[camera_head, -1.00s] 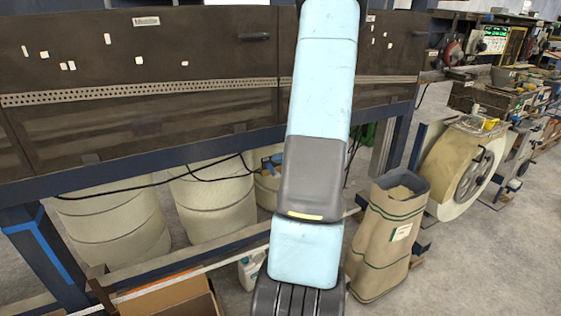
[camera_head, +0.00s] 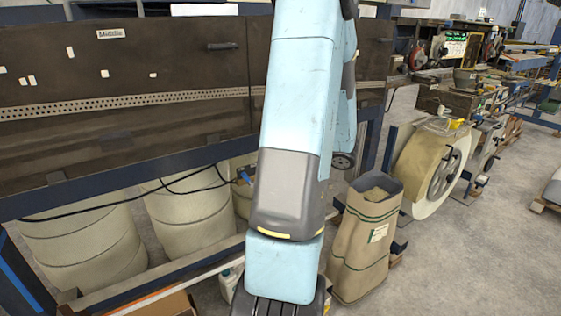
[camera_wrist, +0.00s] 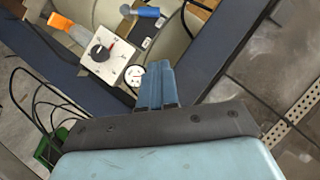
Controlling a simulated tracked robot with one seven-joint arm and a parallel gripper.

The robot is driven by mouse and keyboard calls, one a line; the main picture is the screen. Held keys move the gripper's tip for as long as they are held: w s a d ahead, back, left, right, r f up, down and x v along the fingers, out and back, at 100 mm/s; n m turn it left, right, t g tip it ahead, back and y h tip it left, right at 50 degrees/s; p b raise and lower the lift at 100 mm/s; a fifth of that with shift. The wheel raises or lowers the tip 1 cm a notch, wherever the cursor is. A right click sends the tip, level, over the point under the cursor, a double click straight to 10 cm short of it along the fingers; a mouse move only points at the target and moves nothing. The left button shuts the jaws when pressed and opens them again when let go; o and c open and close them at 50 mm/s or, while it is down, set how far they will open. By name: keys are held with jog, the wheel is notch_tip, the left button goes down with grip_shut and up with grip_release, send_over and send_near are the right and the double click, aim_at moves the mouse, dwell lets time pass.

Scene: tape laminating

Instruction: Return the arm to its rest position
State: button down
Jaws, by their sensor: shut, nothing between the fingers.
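My gripper (camera_wrist: 157,82) shows in the wrist view, its blue fingers together with nothing between them. The fingertips point toward a white control box (camera_wrist: 108,55) with a black dial, and a round gauge (camera_wrist: 133,75) shows right beside the fingers. My arm (camera_head: 295,130) rises upright through the middle of the head view, in front of the dark machine. In the head view the gripper is hidden.
A long dark machine (camera_head: 150,62) on a blue frame stands behind my arm. Pale drums (camera_head: 85,245) stand under it. A brown sack (camera_head: 362,245) and a large reel (camera_head: 425,170) stand to the right. Open floor (camera_head: 480,260) lies at the right.

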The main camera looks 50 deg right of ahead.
dwell(0.4)
jog(key=w+a+r+n+g+y, duration=0.15)
jog(key=a+r+g, duration=0.25)
jog(key=a, duration=0.8)
jog(key=a+r+n+g+y, duration=0.3)
jog(key=a+r, duration=0.2)
jog(key=a, duration=0.7)
jog(key=s+a+r+n+h, duration=0.3)
jog(key=s+a+r+h, duration=0.4)
jog(key=s+a, duration=0.4)
jog(key=shift+s+a+r+g, duration=0.3)
jog(key=shift+a+r, duration=0.3)
jog(key=shift+a, duration=0.35)
jog(key=c, duration=1.8)
grip_release()
